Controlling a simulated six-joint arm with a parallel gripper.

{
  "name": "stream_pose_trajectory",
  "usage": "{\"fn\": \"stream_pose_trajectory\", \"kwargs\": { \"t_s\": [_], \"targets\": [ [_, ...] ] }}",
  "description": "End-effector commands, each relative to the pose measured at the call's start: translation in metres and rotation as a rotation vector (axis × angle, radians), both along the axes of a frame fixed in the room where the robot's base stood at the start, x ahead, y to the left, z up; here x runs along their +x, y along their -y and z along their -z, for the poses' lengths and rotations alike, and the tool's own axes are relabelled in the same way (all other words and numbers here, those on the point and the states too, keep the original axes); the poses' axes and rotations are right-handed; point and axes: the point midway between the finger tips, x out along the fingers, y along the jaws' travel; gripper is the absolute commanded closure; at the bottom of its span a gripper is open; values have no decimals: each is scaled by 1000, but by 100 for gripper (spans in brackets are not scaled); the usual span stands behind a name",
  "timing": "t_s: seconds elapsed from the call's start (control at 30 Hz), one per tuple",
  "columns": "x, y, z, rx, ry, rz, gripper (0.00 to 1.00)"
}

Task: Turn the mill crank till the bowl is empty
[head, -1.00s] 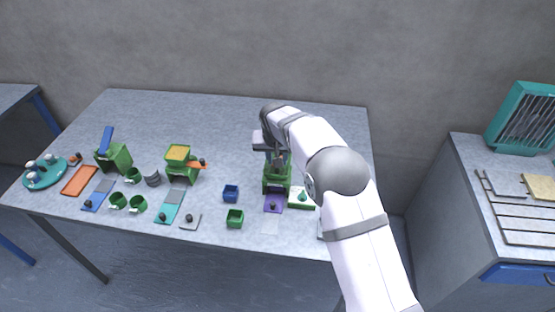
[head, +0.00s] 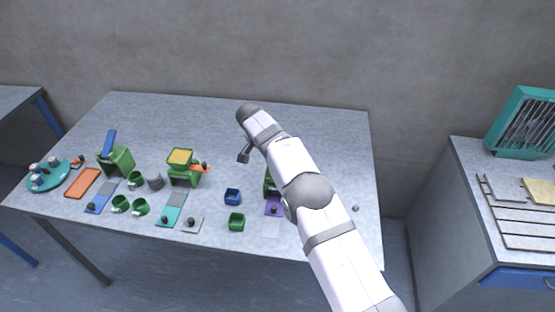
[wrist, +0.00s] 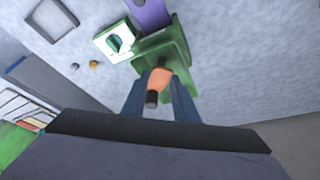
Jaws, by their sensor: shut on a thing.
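A green mill (wrist: 165,50) fills the middle of the wrist view. In the head view it is mostly hidden behind my arm, with a green edge (head: 268,186) showing. An orange piece with a dark round end, which looks like its crank (wrist: 160,77), lies between my fingers. My gripper (wrist: 158,92) is shut on it. The inside of this mill's bowl cannot be seen. Another green machine (head: 186,178), with a yellow-filled top and an orange lever, stands farther left.
A purple board (head: 273,206) lies in front of the mill. The table's back middle is clear.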

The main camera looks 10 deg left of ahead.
Motion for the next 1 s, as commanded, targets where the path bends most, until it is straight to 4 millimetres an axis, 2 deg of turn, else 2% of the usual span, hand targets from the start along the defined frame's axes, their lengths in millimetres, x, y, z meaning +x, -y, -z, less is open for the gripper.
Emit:
{"fn": "stream_pose_trajectory", "kwargs": {
  "t_s": [0.57, 0.6, 0.63, 1.0],
  "targets": [
    [1, -1, -1, 2, 3, 28, 96],
    [1, -1, -1, 2, 3, 28, 64],
    [1, -1, -1, 2, 3, 28, 57],
    [0, -1, -2, 1, 1, 27, 55]
  ]
}}
